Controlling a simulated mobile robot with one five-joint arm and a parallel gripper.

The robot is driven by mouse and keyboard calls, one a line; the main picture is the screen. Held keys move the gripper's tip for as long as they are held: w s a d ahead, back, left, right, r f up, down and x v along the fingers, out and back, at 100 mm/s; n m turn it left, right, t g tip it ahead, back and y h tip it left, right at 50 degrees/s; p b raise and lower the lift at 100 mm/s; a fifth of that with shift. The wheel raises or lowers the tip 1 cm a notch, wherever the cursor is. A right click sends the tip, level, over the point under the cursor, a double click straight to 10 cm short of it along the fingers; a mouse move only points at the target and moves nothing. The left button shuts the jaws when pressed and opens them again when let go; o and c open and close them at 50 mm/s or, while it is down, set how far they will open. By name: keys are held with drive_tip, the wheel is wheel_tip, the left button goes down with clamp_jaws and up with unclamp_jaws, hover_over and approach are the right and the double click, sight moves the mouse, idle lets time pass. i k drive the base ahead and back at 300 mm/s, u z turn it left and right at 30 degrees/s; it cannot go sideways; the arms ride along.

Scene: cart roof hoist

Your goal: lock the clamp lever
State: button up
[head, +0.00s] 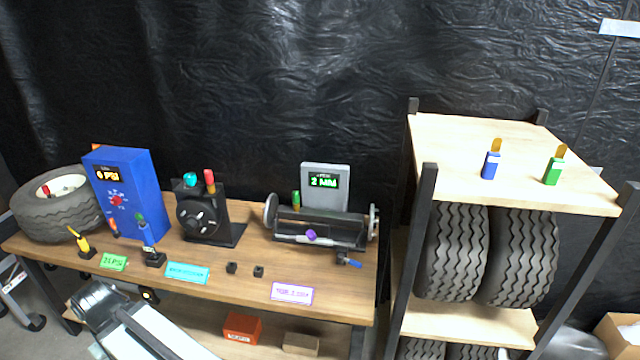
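Several lever-like parts show, and I cannot tell which is the clamp lever. A yellow lever (77,238) on a black base stands tilted at the bench's left front. A blue-and-white upright piece (149,246) on a black base stands to its right. A small blue handle (349,262) sticks out below the roller machine (320,228). A blue block (490,166) and a green block (553,172), each with an orange-yellow tab, stand on the rack top. My gripper (97,298) is at the lower left, in front of the bench, apart from these parts. Its fingers are not clear.
The wooden bench (215,245) also holds a tire (58,208), a blue gauge box (127,190), a black machine (205,218) and label cards. A rack (455,130) with tires stands right. A red box (241,328) sits below the bench. Most of the rack top is bare.

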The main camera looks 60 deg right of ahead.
sight(341, 257)
drive_tip(key=z, duration=0.45)
drive_tip(key=k, duration=1.35)
drive_tip(key=z, duration=0.7)
drive_tip(key=i, duration=1.55)
drive_tip(key=z, duration=0.65)
drive_tip(key=k, duration=0.75)
drive_tip(key=z, duration=0.15)
drive_tip(key=i, duration=0.75)
drive_tip(key=u, duration=0.1)
